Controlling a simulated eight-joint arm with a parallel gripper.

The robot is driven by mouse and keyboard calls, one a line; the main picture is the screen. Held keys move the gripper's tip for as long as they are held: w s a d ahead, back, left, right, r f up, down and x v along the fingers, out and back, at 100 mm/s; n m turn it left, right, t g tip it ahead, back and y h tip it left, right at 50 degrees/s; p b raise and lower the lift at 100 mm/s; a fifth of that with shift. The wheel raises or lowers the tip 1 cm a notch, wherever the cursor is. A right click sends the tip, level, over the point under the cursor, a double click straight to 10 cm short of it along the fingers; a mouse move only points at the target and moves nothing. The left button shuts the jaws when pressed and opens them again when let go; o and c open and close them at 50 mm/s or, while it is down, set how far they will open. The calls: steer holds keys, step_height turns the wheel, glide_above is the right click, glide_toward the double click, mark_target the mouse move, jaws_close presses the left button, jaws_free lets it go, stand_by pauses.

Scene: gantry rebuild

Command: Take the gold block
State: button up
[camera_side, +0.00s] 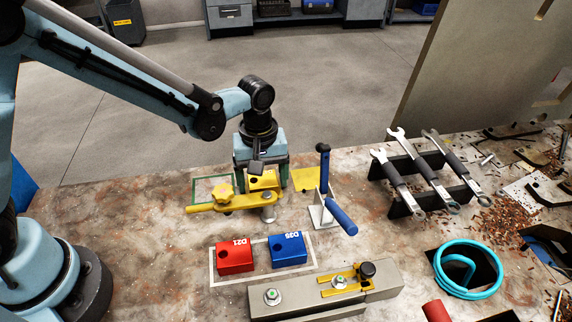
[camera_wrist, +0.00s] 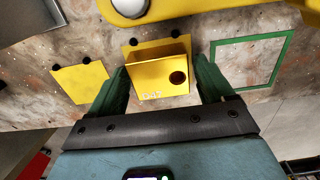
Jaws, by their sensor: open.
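The gold block (camera_side: 264,181) is on the table behind the yellow toggle-clamp arm, partly hidden by my gripper in the side view. In the wrist view the gold block (camera_wrist: 157,76) shows a dark round hole and some lettering on its face. My gripper (camera_wrist: 160,66) is open, with one green finger on each side of the block. In the side view my gripper (camera_side: 262,170) points down over the block. I cannot tell whether the fingers touch it.
A yellow clamp arm (camera_side: 230,201) lies close in front of the block. A blue-handled clamp (camera_side: 324,190) stands to the right. A green outlined square (camera_side: 213,176) and a flat yellow square (camera_wrist: 80,83) flank it. Red (camera_side: 235,257) and blue (camera_side: 287,250) blocks sit nearer the camera.

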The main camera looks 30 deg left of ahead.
mark_target(262, 179)
steer(key=c, duration=1)
steer(key=shift+r, duration=3.75)
steer(key=shift+a+r, duration=0.1)
